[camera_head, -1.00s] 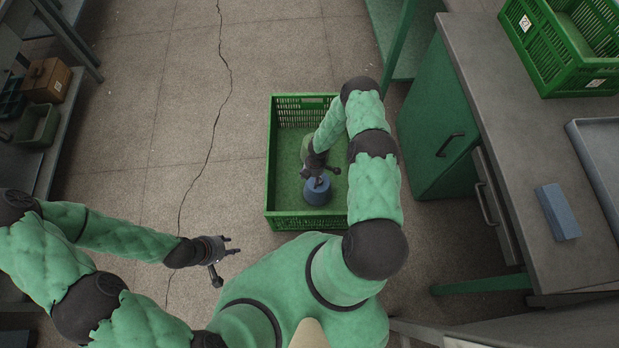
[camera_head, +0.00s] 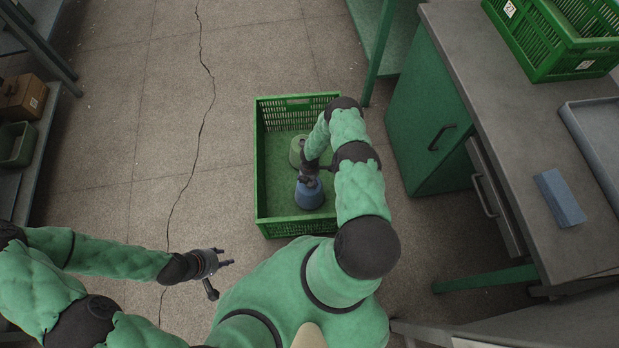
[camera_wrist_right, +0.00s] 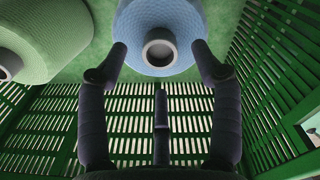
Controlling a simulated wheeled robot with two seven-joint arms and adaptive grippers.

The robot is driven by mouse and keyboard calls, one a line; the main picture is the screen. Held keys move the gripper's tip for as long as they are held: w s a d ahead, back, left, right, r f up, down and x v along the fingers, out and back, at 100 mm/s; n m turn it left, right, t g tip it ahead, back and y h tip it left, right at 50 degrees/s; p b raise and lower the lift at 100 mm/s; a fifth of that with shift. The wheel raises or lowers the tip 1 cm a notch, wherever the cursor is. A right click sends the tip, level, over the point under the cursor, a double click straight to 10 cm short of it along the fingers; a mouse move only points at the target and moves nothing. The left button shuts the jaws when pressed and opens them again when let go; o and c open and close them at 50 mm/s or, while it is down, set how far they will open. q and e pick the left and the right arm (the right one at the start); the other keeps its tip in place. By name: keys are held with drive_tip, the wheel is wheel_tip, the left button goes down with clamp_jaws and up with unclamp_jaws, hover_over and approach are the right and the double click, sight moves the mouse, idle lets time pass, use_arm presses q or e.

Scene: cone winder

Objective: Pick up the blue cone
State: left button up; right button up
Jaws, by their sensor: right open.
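The blue cone (camera_head: 309,194) stands in the green crate (camera_head: 262,190) on the floor, near its front wall. In the right wrist view the blue cone (camera_wrist_right: 178,22) is at the top, its tube end facing the camera. My right gripper (camera_head: 309,180) is over the cone in the crate. In the wrist view its open fingers (camera_wrist_right: 160,58) point at the cone, with the tube end between the fingertips; I cannot tell whether they touch it. My left gripper (camera_head: 222,265) is empty over the floor, left of the crate, its fingers apart.
A green cone (camera_head: 297,150) stands behind the blue one, and also shows in the wrist view (camera_wrist_right: 45,38). A workbench (camera_head: 470,60) at right holds another green crate (camera_head: 540,50), a blue block (camera_head: 559,198) and a grey tray (camera_head: 590,125). Bare floor lies left.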

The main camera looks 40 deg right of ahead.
sight(310, 183)
drive_tip(key=shift+f+b, duration=0.65)
drive_tip(key=shift+f, duration=0.9)
clamp_jaws()
drive_tip(key=shift+r, duration=0.1)
